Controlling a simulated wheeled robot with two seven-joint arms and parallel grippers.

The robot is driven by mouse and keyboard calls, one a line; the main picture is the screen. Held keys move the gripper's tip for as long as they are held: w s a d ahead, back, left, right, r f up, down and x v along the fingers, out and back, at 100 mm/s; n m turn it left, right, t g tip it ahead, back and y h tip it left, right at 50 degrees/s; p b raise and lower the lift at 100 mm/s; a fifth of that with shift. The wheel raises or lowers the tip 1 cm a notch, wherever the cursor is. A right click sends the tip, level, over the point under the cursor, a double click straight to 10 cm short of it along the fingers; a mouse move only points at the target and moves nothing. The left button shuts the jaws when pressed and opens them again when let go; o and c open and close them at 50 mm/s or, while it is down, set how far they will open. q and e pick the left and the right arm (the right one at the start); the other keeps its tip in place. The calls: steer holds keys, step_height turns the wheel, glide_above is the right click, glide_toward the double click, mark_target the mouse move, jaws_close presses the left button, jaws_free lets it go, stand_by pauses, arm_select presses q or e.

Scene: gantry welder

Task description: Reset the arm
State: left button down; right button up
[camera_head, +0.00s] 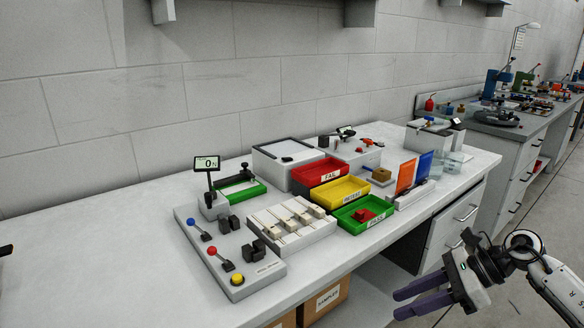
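My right gripper (396,304) is at the lower right, in front of the workbench (130,262) and beyond its front edge. Its two dark purple fingers point left, apart with a gap between them, and nothing is held. My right arm bends in from the right edge. At the far left edge a small dark tip (5,250) shows over the bench; it may be the end of my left gripper, but too little shows to tell its state. The rest of my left arm is out of view.
A control panel (262,272) with levers and a display stands on the bench. Beside it are a white block fixture (312,238) and red (319,164), yellow (355,183) and green (382,203) trays. Cardboard boxes (325,300) sit below. The bench's left part is clear.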

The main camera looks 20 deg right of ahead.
steer(key=w+d+r+m+t+y, duration=0.2)
steer(key=w+r+m+t, duration=0.8)
steer(key=r, duration=0.4)
steer(key=w+d+r+m+t+h, duration=0.5)
steer(key=d+m, duration=0.3)
steer(key=m, duration=0.3)
steer(key=s+d+f+m+g+h, duration=0.15)
steer(key=d+f+m+h, duration=0.25)
steer(key=d+m+h, duration=0.5)
steer(key=d+f+m+g+h, duration=0.35)
steer(key=d+m, duration=0.35)
steer(key=m, duration=0.5)
steer(key=s+a+f+g+y, duration=0.15)
steer(key=s+a+f, duration=0.25)
steer(key=a+f, duration=0.45)
steer(key=s+a+f+y, duration=0.2)
steer(key=s+a+f, duration=0.2)
steer(key=a+f, duration=0.45)
steer(key=s+a+f+g+y, duration=0.15)
steer(key=s+a+f, duration=0.25)
steer(key=a+f, duration=0.45)
steer(key=s+a+f+m+g+y+p, duration=0.1)
steer(key=s+a+f+y, duration=0.1)
steer(key=s+a, duration=0.7)
steer(key=s+a+f+m+g+y, duration=0.1)
steer(key=s+a+f+m+y, duration=0.1)
steer(key=s+a, duration=0.8)
steer(key=shift+s+a+f+g+p, duration=0.2)
steer(key=shift+a+f+g+p, duration=0.15)
steer(key=shift+a+f, duration=0.5)
